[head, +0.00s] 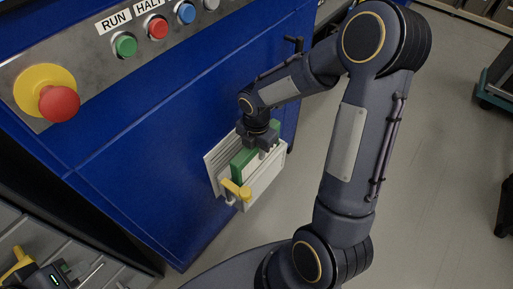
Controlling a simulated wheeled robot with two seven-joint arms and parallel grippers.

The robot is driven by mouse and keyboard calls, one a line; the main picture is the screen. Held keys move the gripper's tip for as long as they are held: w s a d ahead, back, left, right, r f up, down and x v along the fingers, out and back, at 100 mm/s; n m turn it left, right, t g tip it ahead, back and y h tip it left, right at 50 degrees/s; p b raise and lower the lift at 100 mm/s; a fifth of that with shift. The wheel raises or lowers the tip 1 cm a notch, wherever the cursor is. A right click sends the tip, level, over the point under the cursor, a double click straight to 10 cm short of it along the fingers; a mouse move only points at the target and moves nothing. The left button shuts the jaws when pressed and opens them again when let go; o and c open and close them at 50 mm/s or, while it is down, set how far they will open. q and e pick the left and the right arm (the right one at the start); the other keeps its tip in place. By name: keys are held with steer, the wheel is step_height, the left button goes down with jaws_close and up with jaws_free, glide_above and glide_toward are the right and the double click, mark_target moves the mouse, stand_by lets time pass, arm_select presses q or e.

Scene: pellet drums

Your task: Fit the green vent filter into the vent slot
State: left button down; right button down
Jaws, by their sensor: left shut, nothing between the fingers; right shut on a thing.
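The green vent filter (241,163) has a green frame and a pale inner face. It stands upright at the white vent slot housing (266,187) low on the blue machine. My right gripper (262,146) is above it, shut on its upper part. The filter's lower part is hidden behind the housing's front wall, so how deep it sits is unclear. A yellow latch (238,190) is at the near end of the housing, in front of the filter's lower corner. My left gripper is not in view.
The blue machine (130,160) carries a red emergency knob (60,103), a green button (125,45) and a red button (157,28) above. Dark and yellow equipment (35,272) is at the lower left. The grey floor (450,130) on the right is mostly clear.

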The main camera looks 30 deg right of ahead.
steer(key=shift+f+b, duration=1)
steer(key=shift+f, duration=0.45)
steer(key=c, duration=1.1)
jaws_free()
steer(key=shift+o, duration=0.2)
steer(key=shift+r+p, duration=0.95)
steer(key=shift+r, duration=2.95)
